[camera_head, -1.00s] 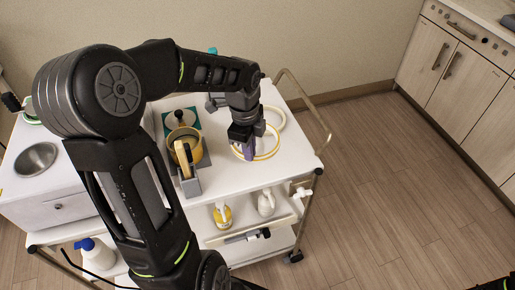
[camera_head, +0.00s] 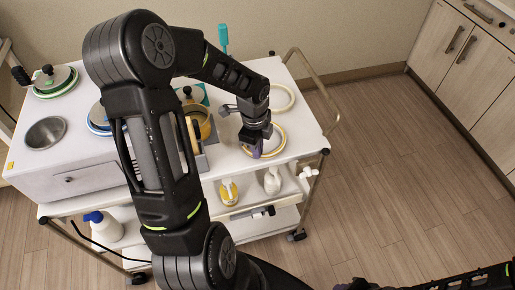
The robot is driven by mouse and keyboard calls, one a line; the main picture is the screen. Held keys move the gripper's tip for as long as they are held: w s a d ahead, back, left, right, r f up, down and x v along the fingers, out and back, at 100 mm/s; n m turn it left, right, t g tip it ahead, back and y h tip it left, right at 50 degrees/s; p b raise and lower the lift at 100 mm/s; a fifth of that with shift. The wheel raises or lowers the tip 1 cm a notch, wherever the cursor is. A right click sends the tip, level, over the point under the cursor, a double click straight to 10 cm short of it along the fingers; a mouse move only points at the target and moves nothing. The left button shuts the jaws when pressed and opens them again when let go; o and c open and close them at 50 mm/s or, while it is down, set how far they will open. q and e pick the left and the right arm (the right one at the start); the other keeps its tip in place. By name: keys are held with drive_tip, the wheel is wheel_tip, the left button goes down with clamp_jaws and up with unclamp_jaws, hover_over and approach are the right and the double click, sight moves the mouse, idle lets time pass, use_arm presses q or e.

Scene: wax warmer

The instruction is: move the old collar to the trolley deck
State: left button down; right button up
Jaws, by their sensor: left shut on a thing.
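The ring I take for the old collar (camera_head: 279,143), pale with a yellow edge, is at the right part of the white trolley deck (camera_head: 305,125). My left gripper (camera_head: 256,152) points down at its near left rim and is shut on it. The ring looks flat on the deck or just above it; I cannot tell which. The gripper hides part of its left side. My right gripper is out of view; only part of my right arm shows at the bottom right.
A second, cream ring (camera_head: 292,101) lies just behind. A yellow pot (camera_head: 205,124) stands left of the gripper, partly behind my arm. A metal rail (camera_head: 318,85) bounds the deck's right end. Bottles (camera_head: 272,181) stand on the shelf below.

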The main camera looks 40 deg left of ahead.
use_arm(q)
drive_tip(key=shift+f, duration=0.2)
drive_tip(key=shift+f, duration=0.15)
drive_tip(key=c, duration=1.6)
unclamp_jaws()
drive_tip(key=r, duration=1.2)
drive_tip(key=shift+s+a+r, duration=0.2)
drive_tip(key=shift+s+r, duration=0.05)
